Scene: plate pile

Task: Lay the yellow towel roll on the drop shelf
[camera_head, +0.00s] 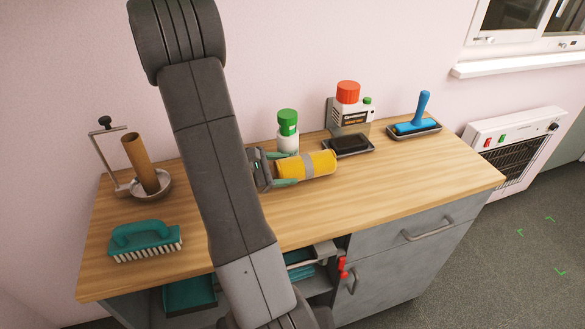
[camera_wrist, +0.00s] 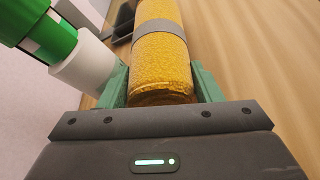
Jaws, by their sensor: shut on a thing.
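The yellow towel roll (camera_head: 318,163) has a grey band around it and lies on its side, pointing right, over the middle of the wooden counter. My gripper (camera_head: 284,168) is shut on its left end, with one green finger on each side. In the wrist view, the roll (camera_wrist: 162,65) runs away from my gripper (camera_wrist: 160,88) between both fingers. I cannot tell whether the roll touches the counter. No surface can be clearly identified as the drop shelf.
A green-capped white bottle (camera_head: 287,132) stands close behind the roll. A teal brush (camera_head: 143,241) is at left. The counter's right front (camera_head: 420,185) is clear.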

